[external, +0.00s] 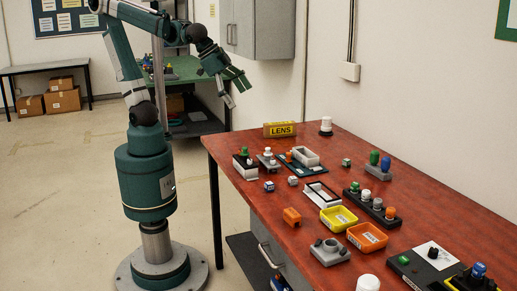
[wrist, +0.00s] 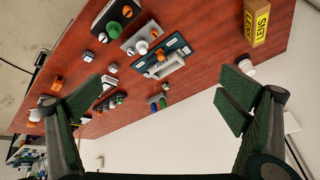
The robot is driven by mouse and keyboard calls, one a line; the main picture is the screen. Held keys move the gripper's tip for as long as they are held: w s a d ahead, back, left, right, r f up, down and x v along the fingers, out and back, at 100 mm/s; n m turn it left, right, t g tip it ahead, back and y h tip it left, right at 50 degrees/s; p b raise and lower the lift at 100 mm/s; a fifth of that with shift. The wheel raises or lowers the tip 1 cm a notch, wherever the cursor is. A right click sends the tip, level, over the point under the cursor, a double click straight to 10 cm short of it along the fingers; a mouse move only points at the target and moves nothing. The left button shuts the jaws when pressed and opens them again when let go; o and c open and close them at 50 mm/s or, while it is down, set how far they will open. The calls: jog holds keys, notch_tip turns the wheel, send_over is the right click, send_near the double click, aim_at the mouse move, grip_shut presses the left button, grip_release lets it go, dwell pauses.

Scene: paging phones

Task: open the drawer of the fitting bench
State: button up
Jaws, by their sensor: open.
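The fitting bench (external: 300,225) has a red top and runs along the wall at the right of the external view; its top also fills much of the wrist view (wrist: 190,85). A grey drawer front (external: 283,265) with a pale bar handle (external: 267,256) sits under its near left edge. The drawer looks shut, but its lower part is cut off by the frame. My gripper (external: 238,93) is open and empty, raised in the air beyond the bench's far left corner, well away from the handle. Its two green-padded fingers stand wide apart in the wrist view (wrist: 160,98).
Several small parts, trays and peg blocks crowd the bench top, including a yellow tray (external: 338,219) and an orange tray (external: 367,237). A yellow LENS box (external: 279,129) stands at the far end. A dark lower shelf (external: 243,250) lies beside the drawer.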

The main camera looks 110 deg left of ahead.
jog(key=w+d+r+n+t+y, duration=0.25)
jog(key=w+d+y, duration=0.35)
jog(key=w+d, duration=1.55)
jog(key=w+d+f+n+t+y+b, duration=0.1)
jog(key=d+f+n+t+y, duration=0.15)
jog(key=d, duration=1.15)
jog(key=w+d+f+n+t+y, duration=0.1)
jog(key=d+f+n+t+y, duration=0.15)
jog(key=d, duration=1.15)
send_near(266, 254)
jog(key=x, duration=0.2)
jog(key=shift+w+a+n+g+h, duration=0.15)
jog(key=shift+n+g+h, duration=0.1)
jog(key=shift+n+h, duration=0.15)
jog(key=shift+b+x, duration=0.95)
jog(key=shift+x, duration=2.9)
